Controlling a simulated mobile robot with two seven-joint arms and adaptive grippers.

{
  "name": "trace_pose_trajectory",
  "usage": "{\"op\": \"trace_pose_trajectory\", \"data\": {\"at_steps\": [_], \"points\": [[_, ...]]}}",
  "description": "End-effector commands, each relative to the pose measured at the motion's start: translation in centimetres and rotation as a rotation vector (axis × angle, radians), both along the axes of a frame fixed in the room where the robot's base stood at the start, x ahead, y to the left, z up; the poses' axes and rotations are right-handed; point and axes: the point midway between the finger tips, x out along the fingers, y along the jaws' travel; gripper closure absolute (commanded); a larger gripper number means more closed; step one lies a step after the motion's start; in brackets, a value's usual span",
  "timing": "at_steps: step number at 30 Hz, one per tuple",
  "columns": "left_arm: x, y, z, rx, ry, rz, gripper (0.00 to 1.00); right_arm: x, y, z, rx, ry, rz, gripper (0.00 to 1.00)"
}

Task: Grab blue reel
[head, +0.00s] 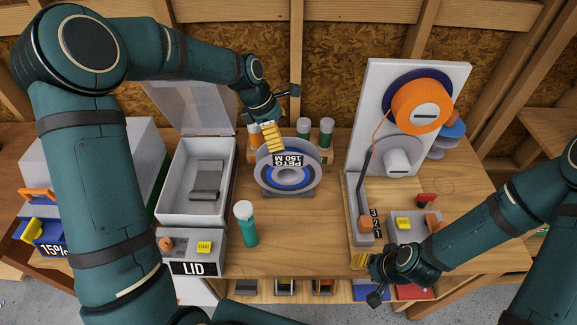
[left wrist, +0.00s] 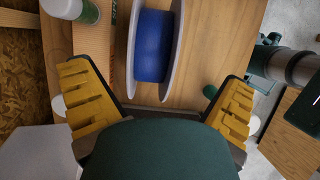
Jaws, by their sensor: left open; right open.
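The blue reel (head: 286,178) has grey flanges, blue filament and a "PETG 150 M" label. It stands upright in a dark holder in the middle of the bench. In the left wrist view its blue winding (left wrist: 153,45) shows between two pale flanges, beyond the fingers. My left gripper (head: 270,137) is open and empty, just above the reel's upper left side in the head view. Its spread yellow fingers (left wrist: 157,92) show in the left wrist view, with the reel between their directions. My right gripper (head: 361,262) is open and empty at the bench's front edge, right of the reel.
An open grey box (head: 194,220) with a "LID" panel stands left of the reel. A teal bottle (head: 246,224) stands in front. Several capped bottles (head: 326,133) stand behind. A white panel (head: 365,100) carries an orange reel (head: 421,106) at right. Bare wood lies before the reel.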

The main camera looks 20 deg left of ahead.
Motion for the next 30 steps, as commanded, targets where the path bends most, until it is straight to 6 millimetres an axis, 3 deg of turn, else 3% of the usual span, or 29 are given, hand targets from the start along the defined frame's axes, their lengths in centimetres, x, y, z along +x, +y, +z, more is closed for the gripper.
{"op": "trace_pose_trajectory", "data": {"at_steps": [19, 29, 30], "points": [[1.4, -2.5, -6.5, 0.000, 0.001, 0.001, 0.00, 0.0, 0.0, 0.3, 0.001, -0.001, 0.001, 0.53], [1.5, -2.7, -7.0, 0.000, -0.001, 0.002, 0.00, 0.0, 0.0, 0.3, 0.001, 0.000, 0.000, 0.53], [1.5, -2.7, -7.0, 0.000, -0.001, 0.002, 0.14, 0.0, 0.0, 0.3, 0.001, 0.000, 0.000, 0.53]]}}
